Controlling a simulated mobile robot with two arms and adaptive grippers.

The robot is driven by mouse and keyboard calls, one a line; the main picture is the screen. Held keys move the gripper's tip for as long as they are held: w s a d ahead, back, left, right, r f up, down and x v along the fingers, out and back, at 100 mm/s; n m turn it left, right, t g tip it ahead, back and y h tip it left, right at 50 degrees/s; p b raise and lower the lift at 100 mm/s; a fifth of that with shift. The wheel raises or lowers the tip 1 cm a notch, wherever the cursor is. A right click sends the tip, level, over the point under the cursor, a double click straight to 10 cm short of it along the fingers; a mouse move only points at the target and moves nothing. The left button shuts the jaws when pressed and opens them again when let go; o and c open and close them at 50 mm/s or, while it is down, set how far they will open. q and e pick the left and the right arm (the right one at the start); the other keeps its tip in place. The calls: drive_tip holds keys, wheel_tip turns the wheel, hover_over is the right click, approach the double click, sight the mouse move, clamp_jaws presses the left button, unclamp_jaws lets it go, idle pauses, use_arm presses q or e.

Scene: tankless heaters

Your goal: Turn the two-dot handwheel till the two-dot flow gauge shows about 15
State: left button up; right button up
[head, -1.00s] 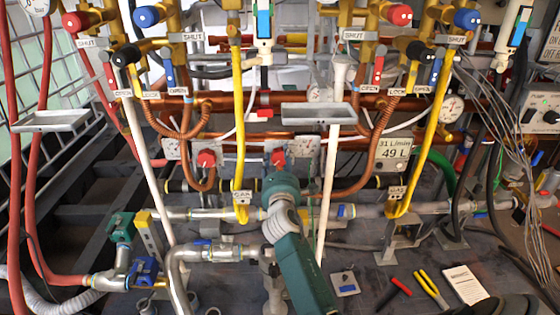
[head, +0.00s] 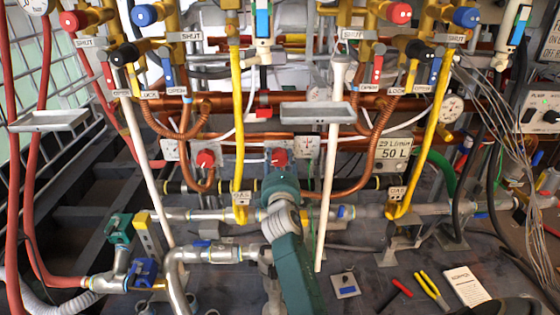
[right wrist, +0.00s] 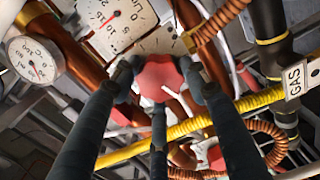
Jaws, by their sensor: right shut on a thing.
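Two red handwheels sit under the copper pipes in the head view, a left one (head: 205,158) and a right one (head: 279,157). My right gripper (head: 280,167) is at the right one. In the right wrist view its dark fingers (right wrist: 160,85) are closed around this red handwheel (right wrist: 160,75). A white square gauge (right wrist: 118,22) with a red needle is just above it, partly cut off; its exact reading is unclear. In the head view white gauges stand at the left (head: 170,150) and right (head: 306,147) of the handwheels. Dot marks cannot be made out. My left gripper is out of view.
Yellow gas pipes (head: 238,130) and white vertical pipes (head: 333,170) stand close around my right arm. A round temperature dial (right wrist: 35,60) is beside the gauge. Red-handled and yellow-handled tools (head: 432,287) lie on the bench.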

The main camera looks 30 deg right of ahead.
drive_tip(key=shift+w+a+f, duration=0.2)
drive_tip(key=shift+a, duration=0.25)
drive_tip(key=o, duration=1.1)
drive_tip(key=shift+o, duration=0.3)
drive_tip(key=shift+w+a, duration=0.1)
drive_tip(key=shift+w, duration=0.05)
drive_tip(key=shift+r, duration=0.1)
drive_tip(key=shift+d, duration=0.2)
drive_tip(key=v, duration=0.7)
drive_tip(key=shift+s, duration=0.35)
drive_tip(key=shift+a, duration=0.15)
